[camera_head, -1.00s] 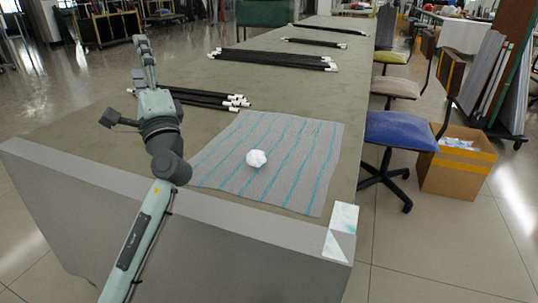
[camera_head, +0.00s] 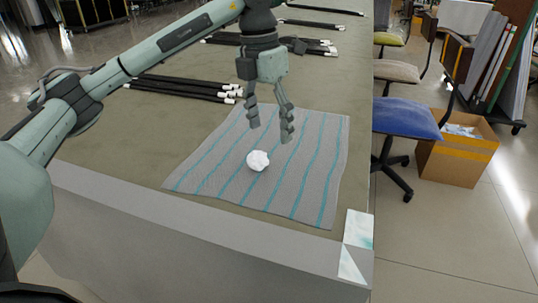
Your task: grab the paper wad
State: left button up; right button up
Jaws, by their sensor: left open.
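The paper wad (camera_head: 258,161) is a small white crumpled ball. It lies on a grey cloth with teal stripes (camera_head: 312,180) near the front of the long table. My left gripper (camera_head: 271,132) points down with its two fingers spread apart. It is open and empty, and its fingertips show just behind and above the wad in the picture, apart from it. The wad is fully in view. My right gripper does not show.
Black rods with white ends (camera_head: 190,88) lie in a bundle left of the cloth, with more rods (camera_head: 325,46) farther back. A blue chair (camera_head: 405,122) and a cardboard box (camera_head: 455,155) stand right of the table (camera_head: 130,145). The table's front left is bare.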

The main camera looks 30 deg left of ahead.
aim_at(258, 151)
pick_arm(q)
jog(key=shift+s+a+r+n+y, duration=0.1)
jog(key=shift+s+a+n+y, duration=0.1)
jog(key=shift+a, duration=0.3)
jog(key=shift+s+a+n+y, duration=0.1)
jog(key=shift+a+y, duration=0.1)
jog(key=shift+a, duration=0.3)
jog(key=shift+s+a+f+g, duration=0.1)
jog(key=shift+a+f+g, duration=0.1)
jog(key=shift+f+g, duration=0.1)
notch_tip(258, 151, down, 7)
jog(key=shift+s+d+p, duration=0.1)
jog(key=shift+s+p, duration=0.05)
jog(key=shift+p, duration=0.15)
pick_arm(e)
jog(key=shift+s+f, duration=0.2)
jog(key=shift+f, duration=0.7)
pick_arm(q)
jog(key=shift+c, duration=0.3)
jog(key=c, duration=0.8)
